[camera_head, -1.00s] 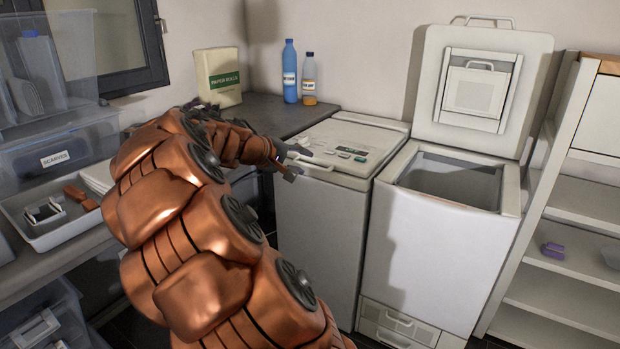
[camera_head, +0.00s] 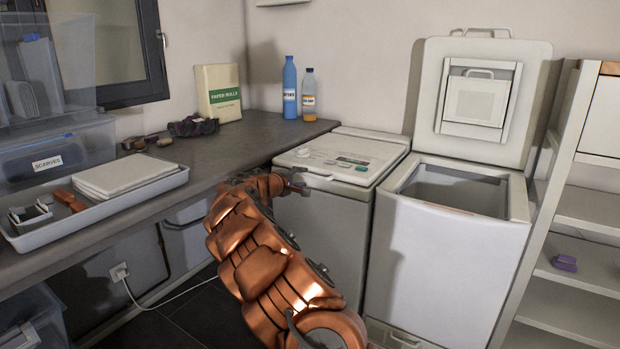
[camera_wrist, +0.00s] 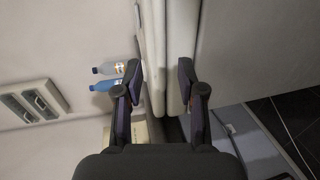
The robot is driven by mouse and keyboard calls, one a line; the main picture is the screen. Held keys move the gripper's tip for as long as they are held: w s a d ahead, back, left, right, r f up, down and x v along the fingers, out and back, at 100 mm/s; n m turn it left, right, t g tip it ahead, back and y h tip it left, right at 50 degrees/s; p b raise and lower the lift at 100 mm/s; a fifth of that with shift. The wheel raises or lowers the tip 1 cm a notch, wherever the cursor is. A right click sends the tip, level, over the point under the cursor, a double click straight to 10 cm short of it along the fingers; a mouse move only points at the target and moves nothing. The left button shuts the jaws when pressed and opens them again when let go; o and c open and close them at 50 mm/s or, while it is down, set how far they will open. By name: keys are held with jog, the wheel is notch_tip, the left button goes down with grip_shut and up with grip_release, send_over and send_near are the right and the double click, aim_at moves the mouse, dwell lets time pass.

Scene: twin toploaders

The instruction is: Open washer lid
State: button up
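Two white top-loading machines stand side by side in the head view. The left machine (camera_head: 318,232) has its lid (camera_head: 334,153) shut, with a control panel on top and a pale handle at the front edge. The right machine (camera_head: 437,255) has its lid (camera_head: 477,105) standing upright, baring a dark opening. My gripper (camera_head: 299,183) is at the front left edge of the shut lid, by the handle. In the wrist view my gripper (camera_wrist: 161,82) is open, its fingers either side of pale vertical edges with a seam between them. I cannot tell whether it touches them.
An open shelf (camera_head: 585,262) stands right. A cable (camera_head: 172,303) lies on the floor.

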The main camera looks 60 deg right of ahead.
aim_at(310, 175)
jog(key=shift+x, duration=3.15)
grip_shut()
